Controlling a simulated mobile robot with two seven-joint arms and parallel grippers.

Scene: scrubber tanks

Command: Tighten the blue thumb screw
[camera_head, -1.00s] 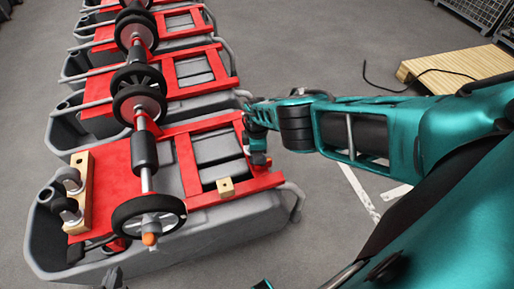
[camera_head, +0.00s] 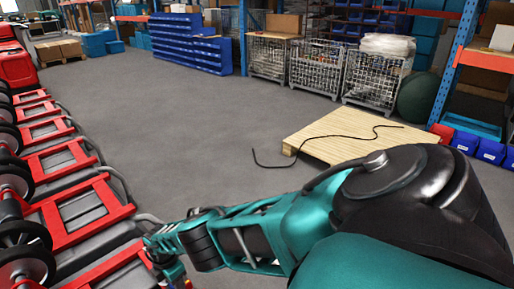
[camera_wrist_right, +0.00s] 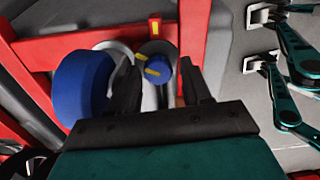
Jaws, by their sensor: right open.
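The blue thumb screw (camera_wrist_right: 158,69) shows in the right wrist view as a small round blue knob with yellow marks, beside a red frame. My right gripper (camera_wrist_right: 157,62) is open, with one black finger on each side of the knob. I cannot tell whether the fingers touch it. In the head view my right arm reaches to the lower left, and its gripper end (camera_head: 172,272) is at the side of the nearest red-topped tank (camera_head: 105,268). The fingertips and the screw cannot be made out there. My left gripper is not in view.
A larger blue cylinder (camera_wrist_right: 82,85) is close left of the fingers in the wrist view. Red-framed tanks with black wheels (camera_head: 20,235) line the left. A wooden pallet (camera_head: 345,138) with a black cable lies on the floor. Open grey floor (camera_head: 190,130) lies between.

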